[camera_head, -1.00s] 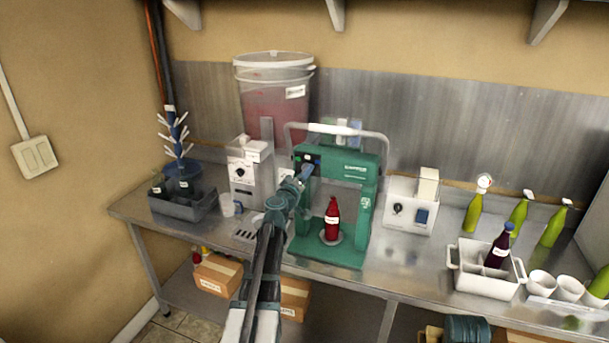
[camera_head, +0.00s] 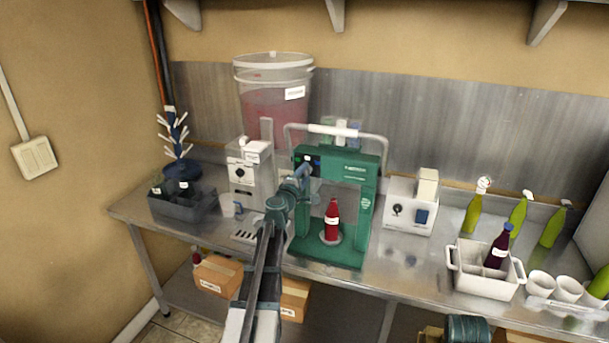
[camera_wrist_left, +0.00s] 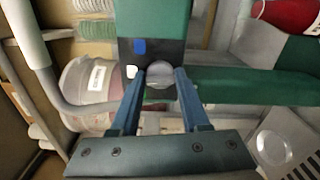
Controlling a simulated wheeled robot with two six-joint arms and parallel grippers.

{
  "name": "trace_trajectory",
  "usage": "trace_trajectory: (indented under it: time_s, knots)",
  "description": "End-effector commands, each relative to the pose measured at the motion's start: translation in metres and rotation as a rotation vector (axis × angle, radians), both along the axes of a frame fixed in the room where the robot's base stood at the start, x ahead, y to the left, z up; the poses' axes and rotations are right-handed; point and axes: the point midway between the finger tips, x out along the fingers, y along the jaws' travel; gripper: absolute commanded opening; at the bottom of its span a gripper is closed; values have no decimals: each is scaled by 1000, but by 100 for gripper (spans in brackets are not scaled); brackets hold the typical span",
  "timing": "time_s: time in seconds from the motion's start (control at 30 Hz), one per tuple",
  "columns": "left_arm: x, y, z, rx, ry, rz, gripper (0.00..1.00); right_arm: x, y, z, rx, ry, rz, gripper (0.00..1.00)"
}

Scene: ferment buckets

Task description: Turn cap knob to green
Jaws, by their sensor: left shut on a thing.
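The green capping machine (camera_head: 352,258) stands on the steel bench with a red bottle (camera_head: 332,222) upright on its base. On its upper left is a dark panel with a blue mark (camera_wrist_left: 139,46) and a white mark (camera_wrist_left: 131,71). A round grey knob (camera_wrist_left: 159,75) sits on this panel, between the fingertips of my left gripper (camera_head: 305,168). In the left wrist view the gripper (camera_wrist_left: 159,84) is shut on the knob, one finger at each side. I cannot make out a green mark or the knob's pointer.
A white box with a dial (camera_head: 243,174) stands left of the machine, and another white box (camera_head: 408,211) stands right. A lidded bucket (camera_head: 272,100) is behind. A white crate (camera_head: 484,283) holds a dark bottle.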

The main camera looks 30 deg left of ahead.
Motion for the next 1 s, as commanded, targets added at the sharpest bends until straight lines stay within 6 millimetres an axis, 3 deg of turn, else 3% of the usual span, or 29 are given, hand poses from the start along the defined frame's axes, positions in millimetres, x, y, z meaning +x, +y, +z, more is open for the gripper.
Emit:
trace_trajectory:
  time_s: [0.5, 1.0]
  knots:
    - [-1, 0, 1, -436, -94, -1, 0, 0, 0, 1, 0, 0, 0, 50]
    - [-1, 0, 2, -630, -137, -2, 0, 0, 0, 2, 0, 0, 0, 50]
